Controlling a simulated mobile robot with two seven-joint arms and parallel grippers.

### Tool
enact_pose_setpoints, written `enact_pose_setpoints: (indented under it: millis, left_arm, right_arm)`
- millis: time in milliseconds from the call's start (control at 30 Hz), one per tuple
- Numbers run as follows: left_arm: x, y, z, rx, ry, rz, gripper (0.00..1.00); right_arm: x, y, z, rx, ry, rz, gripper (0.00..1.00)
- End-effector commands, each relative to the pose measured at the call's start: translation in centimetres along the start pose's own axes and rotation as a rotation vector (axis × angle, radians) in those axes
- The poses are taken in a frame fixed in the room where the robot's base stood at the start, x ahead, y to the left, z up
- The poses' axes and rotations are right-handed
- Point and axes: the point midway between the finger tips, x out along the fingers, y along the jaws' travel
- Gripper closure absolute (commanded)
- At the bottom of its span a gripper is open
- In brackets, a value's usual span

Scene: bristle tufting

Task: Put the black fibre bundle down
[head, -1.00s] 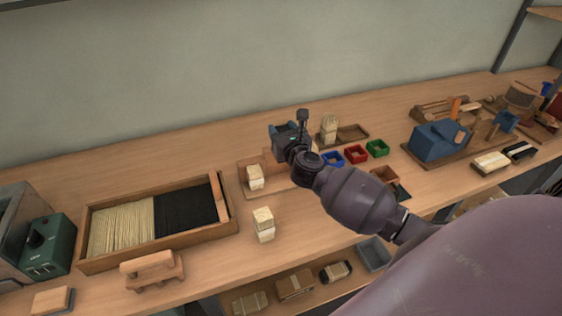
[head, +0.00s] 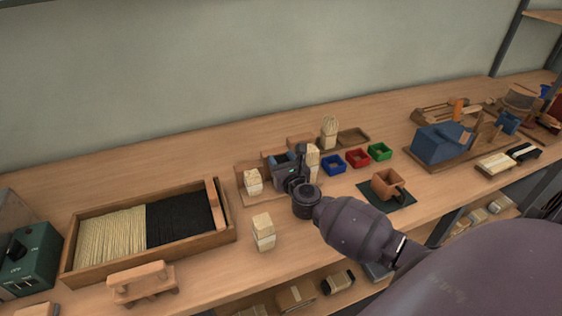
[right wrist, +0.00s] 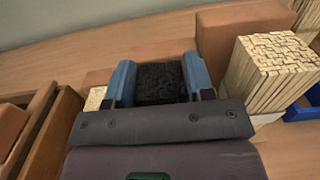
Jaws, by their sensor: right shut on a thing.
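My right gripper (head: 280,158) is over the wooden board (head: 246,196) in the middle of the bench. In the right wrist view, its blue fingers are shut on the black fibre bundle (right wrist: 160,84), one finger on each side. In the head view the gripper hides the bundle. I cannot tell whether the bundle's underside touches the board. A pale bundle (head: 253,182) stands left of the gripper, and another pale bundle (head: 313,158) stands close on its right; that one also shows in the right wrist view (right wrist: 268,72). My left gripper is not in view.
A pale block stack (head: 263,232) stands in front of the board. A wooden tray (head: 150,258) of pale and black fibres lies left. Blue (head: 333,165), red (head: 357,158) and green (head: 380,151) bins sit right. A brown box (head: 388,184) stands on a dark mat.

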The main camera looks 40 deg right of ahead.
Motion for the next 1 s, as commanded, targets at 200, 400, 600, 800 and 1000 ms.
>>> enact_pose_setpoints:
  millis: [200,400,600,800,1000]
  left_arm:
    - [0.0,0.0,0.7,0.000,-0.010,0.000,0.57]
    - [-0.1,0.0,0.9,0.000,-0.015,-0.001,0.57]
    - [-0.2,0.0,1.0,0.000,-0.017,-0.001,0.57]
    - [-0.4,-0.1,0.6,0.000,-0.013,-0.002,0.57]
    - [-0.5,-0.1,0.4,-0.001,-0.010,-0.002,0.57]
  right_arm:
    - [0.0,0.0,-0.4,0.001,0.001,0.000,0.77]
    - [0.0,0.0,-0.3,0.000,0.000,0.000,0.27]
    - [0.0,0.0,-0.3,0.000,0.000,0.000,0.26]
    - [-0.1,0.0,0.2,-0.001,-0.001,0.001,0.26]
    - [-2.9,-0.1,0.1,0.002,0.001,-0.001,0.26]
